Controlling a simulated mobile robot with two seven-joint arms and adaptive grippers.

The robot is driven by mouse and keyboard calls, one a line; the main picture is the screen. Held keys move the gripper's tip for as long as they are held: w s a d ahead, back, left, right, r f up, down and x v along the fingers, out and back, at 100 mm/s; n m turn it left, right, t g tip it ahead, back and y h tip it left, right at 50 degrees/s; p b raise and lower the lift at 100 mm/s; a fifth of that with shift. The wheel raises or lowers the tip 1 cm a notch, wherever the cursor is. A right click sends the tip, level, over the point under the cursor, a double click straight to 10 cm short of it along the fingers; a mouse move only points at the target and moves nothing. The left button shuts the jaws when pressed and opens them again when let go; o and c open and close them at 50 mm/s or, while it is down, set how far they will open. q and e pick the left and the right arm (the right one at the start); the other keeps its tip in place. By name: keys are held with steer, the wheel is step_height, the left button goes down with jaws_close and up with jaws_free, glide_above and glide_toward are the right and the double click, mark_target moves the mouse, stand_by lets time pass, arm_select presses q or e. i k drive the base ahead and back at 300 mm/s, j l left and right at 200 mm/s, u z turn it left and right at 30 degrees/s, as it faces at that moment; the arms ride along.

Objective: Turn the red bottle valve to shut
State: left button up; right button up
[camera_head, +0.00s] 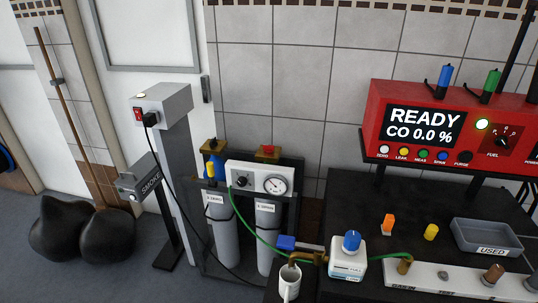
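The red valve handle (268,149) sits on a brass valve body on top of the right grey gas bottle (266,238). It stands behind the upper edge of a white regulator panel (258,180), which carries a black knob and a round gauge (276,184). The handle's exact angle is too small to tell. The left gas bottle (221,230) has a brass valve top with blue and yellow parts (212,158). Both bottles stand in a dark rack. Neither of my grippers is in view.
A green hose runs from the panel to the black bench (380,222). A white mug (290,281), a white box with a blue knob (348,258), a grey tray (486,236) and a red analyser (427,127) reading READY are right. A grey post (175,180) stands left of the rack.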

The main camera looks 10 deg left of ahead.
mark_target(268, 149)
steer(key=i+j+z, duration=0.1)
steer(key=j, duration=0.25)
steer(key=i+j+z, duration=0.1)
steer(key=j, duration=0.3)
steer(key=i+j+z, duration=0.1)
steer(key=j, duration=0.25)
steer(key=i+j+z, duration=0.1)
steer(key=j, duration=0.3)
steer(key=i+j+z, duration=0.1)
steer(key=j, duration=0.3)
steer(key=i, duration=0.1)
